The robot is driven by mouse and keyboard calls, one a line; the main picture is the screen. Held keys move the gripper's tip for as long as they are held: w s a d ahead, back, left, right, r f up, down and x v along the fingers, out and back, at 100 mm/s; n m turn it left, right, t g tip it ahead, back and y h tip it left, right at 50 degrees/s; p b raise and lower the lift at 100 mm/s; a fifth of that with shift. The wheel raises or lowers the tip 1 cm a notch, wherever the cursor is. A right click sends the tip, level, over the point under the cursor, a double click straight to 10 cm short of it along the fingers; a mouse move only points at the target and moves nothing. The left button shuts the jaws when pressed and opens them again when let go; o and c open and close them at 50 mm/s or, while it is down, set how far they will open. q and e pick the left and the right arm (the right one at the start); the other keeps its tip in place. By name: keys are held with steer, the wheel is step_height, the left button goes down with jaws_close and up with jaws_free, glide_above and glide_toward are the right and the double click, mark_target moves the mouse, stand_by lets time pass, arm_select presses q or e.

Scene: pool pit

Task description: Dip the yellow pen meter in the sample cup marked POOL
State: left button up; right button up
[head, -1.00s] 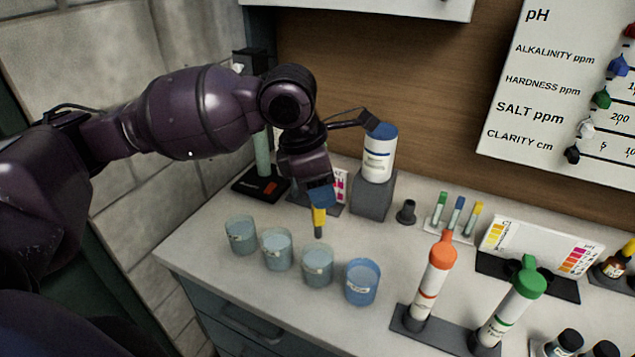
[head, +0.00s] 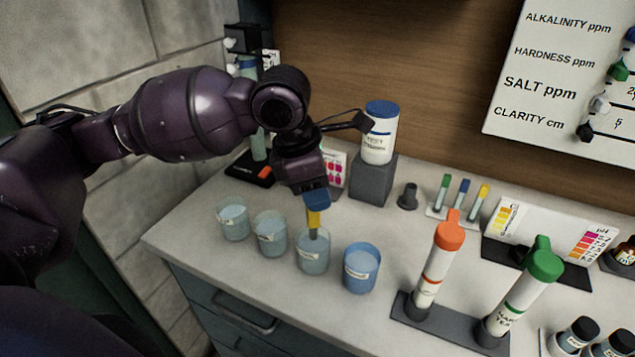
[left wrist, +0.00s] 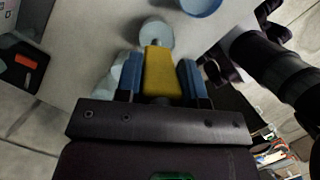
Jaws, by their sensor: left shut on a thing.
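My left gripper (head: 316,197) is shut on the yellow pen meter (head: 314,218), which points down. In the left wrist view the meter (left wrist: 160,75) sits between the two blue fingers. Its grey lower end overlaps the mouth of the third clear cup from the left (head: 312,259); I cannot tell how far inside it is. Two more clear cups, the second (head: 271,241) and the leftmost (head: 233,228), stand to its left. A blue cup (head: 361,277) stands to its right. The cups carry small labels that I cannot read, so POOL cannot be picked out. My right gripper is not in view.
A white jar with a blue lid (head: 379,140) stands on a grey block behind the cups. An orange-capped bottle (head: 437,265) and a green-capped bottle (head: 520,297) stand in a dark rack at right. The counter's front edge lies close before the cups.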

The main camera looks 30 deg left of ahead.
mark_target(316, 218)
arm_select(q)
step_height(316, 218, down, 2)
steer(key=shift+f+b, duration=0.1)
steer(key=shift+b, duration=0.25)
steer(key=shift+f+b, duration=0.4)
steer(key=shift+f, duration=0.65)
steer(key=shift+f, duration=0.15)
steer(key=shift+f+b, duration=0.4)
steer(key=shift+f, duration=0.6)
stand_by(0.7)
